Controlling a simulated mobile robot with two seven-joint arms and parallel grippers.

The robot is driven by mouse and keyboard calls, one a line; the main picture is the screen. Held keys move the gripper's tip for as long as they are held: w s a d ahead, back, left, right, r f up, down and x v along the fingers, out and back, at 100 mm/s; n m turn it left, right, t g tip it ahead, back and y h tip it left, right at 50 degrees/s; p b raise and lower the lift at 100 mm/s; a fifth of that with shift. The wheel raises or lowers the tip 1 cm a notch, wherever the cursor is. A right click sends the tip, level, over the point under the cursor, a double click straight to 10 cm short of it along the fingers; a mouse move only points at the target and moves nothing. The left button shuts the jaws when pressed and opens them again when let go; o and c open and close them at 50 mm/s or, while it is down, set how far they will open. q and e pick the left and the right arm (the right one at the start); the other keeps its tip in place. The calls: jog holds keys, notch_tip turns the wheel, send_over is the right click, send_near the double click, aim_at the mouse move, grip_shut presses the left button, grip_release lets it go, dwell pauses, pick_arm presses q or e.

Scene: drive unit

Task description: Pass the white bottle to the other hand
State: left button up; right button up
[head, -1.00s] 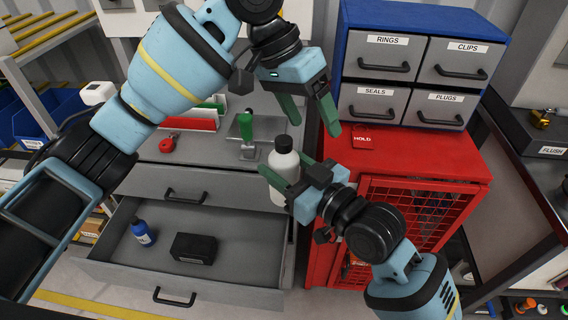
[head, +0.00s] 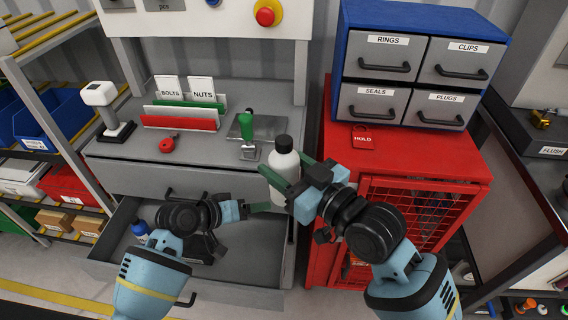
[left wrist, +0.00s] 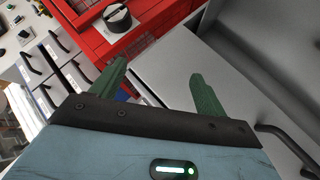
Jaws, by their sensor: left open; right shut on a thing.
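The white bottle (head: 281,180) with a black cap stands upright in my right gripper (head: 290,171), above the right end of the open drawer. The right gripper's green fingers are closed on the bottle's sides. My left gripper (head: 262,207) is low and to the left of the bottle, its green fingers pointing right toward the bottle's lower part. Whether they touch it I cannot tell. In the left wrist view the left gripper (left wrist: 158,88) is open, with grey surface between its fingers, and no bottle can be made out there.
The open drawer (head: 255,262) lies under both grippers; my left arm hides much of its contents. The red cabinet (head: 440,163) stands close to the right, with a red HOLD tag (head: 363,139) on top. A green-handled tool (head: 246,125) and red object (head: 169,144) are on the worktop.

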pick_arm(q)
jog(key=s+a+f+y, duration=0.2)
jog(key=s+f, duration=0.5)
jog(key=s+a+f+y, duration=0.2)
jog(key=s+a+f, duration=0.1)
jog(key=s+f, duration=0.4)
jog(key=s+a+f+m+y, duration=0.2)
jog(key=s, duration=1.5)
jog(key=shift+s+a+t, duration=0.2)
jog(key=shift+s+t, duration=0.15)
jog(key=shift+t, duration=0.05)
jog(key=shift+f, duration=0.1)
